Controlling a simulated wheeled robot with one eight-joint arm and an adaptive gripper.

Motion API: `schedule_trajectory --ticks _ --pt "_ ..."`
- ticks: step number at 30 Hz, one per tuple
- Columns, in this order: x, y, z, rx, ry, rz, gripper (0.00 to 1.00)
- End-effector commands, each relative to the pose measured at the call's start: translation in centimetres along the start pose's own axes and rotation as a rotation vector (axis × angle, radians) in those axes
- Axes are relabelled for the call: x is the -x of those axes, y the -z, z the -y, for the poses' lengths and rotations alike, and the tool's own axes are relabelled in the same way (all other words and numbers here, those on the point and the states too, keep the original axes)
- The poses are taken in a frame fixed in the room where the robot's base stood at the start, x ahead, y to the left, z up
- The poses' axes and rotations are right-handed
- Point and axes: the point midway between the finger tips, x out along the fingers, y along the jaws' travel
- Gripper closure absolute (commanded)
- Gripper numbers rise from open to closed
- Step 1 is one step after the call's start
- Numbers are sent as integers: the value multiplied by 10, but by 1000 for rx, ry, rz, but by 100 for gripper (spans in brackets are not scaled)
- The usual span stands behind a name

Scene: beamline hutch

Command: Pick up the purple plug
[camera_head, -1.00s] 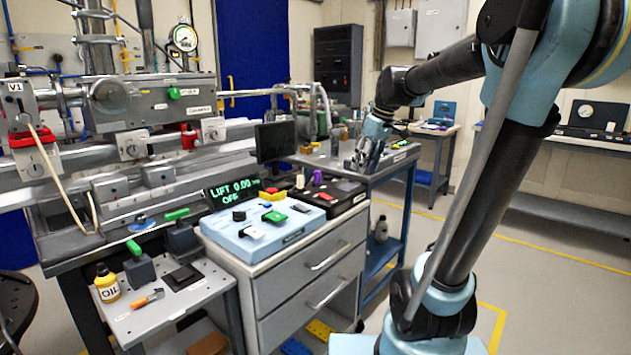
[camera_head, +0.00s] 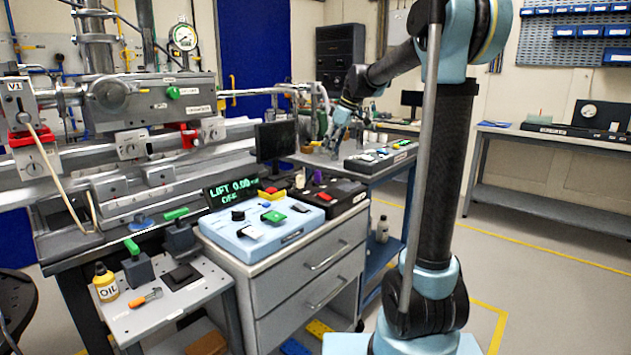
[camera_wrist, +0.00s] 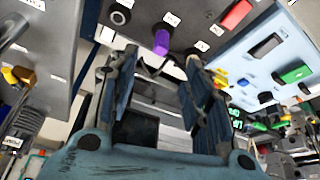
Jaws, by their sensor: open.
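The purple plug (camera_head: 318,178) stands on the dark panel (camera_head: 347,194) beside the light-blue control box, on top of the grey drawer cabinet (camera_head: 325,264). In the wrist view the purple plug (camera_wrist: 162,42) appears beyond the fingertips, roughly between them and apart from both. My gripper (camera_wrist: 161,62) is open with nothing between its fingers. In the head view my gripper (camera_head: 337,138) is small, up and to the right of the plug, and its fingers are hard to make out.
The light-blue control box (camera_head: 265,245) with coloured buttons lies to the left, and a black monitor (camera_head: 276,141) stands behind. Another button panel (camera_head: 380,155) is on the blue table.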

Motion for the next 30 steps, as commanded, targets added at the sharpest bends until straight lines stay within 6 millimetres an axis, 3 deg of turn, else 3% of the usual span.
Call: schedule_trajectory --ticks 9,20,30 --pt "-55 0 0 -1 -1 -1 55" --pt "-82 0 0 -2 -1 0 55" --pt "-122 0 0 -2 -1 0 55"
